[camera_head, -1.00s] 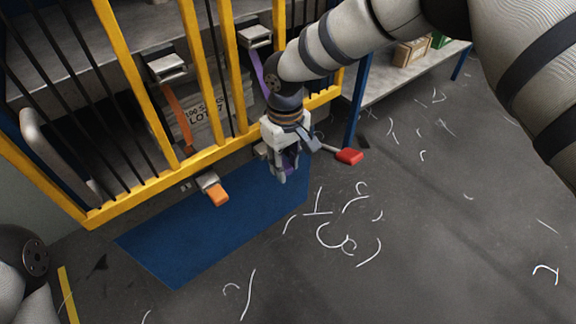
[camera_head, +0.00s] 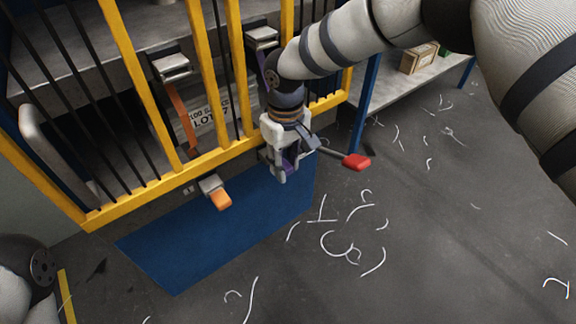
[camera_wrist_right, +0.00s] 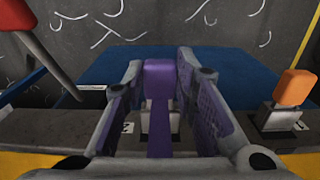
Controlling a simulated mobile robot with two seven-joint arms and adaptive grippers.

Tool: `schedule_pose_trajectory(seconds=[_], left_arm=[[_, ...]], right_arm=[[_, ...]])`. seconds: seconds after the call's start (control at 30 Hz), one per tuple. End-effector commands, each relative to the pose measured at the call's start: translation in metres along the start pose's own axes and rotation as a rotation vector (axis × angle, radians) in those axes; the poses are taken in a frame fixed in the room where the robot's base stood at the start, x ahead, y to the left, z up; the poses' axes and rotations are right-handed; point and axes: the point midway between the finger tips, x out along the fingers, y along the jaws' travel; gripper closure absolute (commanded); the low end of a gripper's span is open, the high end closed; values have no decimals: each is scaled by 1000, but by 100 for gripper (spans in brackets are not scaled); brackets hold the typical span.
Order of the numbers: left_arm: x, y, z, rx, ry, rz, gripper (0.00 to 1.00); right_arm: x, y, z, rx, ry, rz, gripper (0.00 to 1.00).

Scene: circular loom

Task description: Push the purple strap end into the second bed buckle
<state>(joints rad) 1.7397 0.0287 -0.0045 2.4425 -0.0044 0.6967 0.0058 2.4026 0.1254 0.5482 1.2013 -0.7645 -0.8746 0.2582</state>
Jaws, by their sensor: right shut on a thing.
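My right gripper (camera_head: 280,172) is shut on the purple strap end (camera_head: 289,158), low in front of the yellow frame. In the right wrist view the purple strap end (camera_wrist_right: 158,85) stands between the fingers, with its strap running toward the camera. A grey metal buckle (camera_wrist_right: 175,119), apparently the second bed buckle, shows partly behind the strap. In the head view the gripper hides most of that buckle, and I cannot tell whether the strap end touches it. The first bed buckle (camera_head: 209,184) at left has an orange strap end (camera_head: 221,200) at it. My left gripper is out of view.
A red-ended lever (camera_head: 356,161) sticks out just right of my gripper. Yellow bars (camera_head: 178,175) and black cords stand behind. A blue mat (camera_head: 190,250) lies below. White thread scraps (camera_head: 340,243) lie on the open grey floor. An orange strap (camera_head: 182,115) hangs from an upper buckle.

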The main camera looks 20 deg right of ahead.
Motion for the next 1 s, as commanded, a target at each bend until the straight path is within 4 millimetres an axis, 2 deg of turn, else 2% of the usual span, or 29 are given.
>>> schedule_pose_trajectory(seconds=[0.27, 0.3, 0.37, 0.67, 0.77, 1.0], left_arm=[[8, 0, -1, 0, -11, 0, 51], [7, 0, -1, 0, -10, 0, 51], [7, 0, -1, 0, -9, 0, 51], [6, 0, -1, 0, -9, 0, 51], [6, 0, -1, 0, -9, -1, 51], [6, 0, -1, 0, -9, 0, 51]], right_arm=[[1, -1, -9, -2, 1, -1, 100], [0, -1, -8, -2, 0, -1, 65], [-1, 0, -8, -2, 1, -1, 52], [-2, 0, -8, -1, 1, 0, 51], [-14, 0, -9, -1, 3, 1, 51], [-63, 0, -8, -2, 2, 1, 51]])
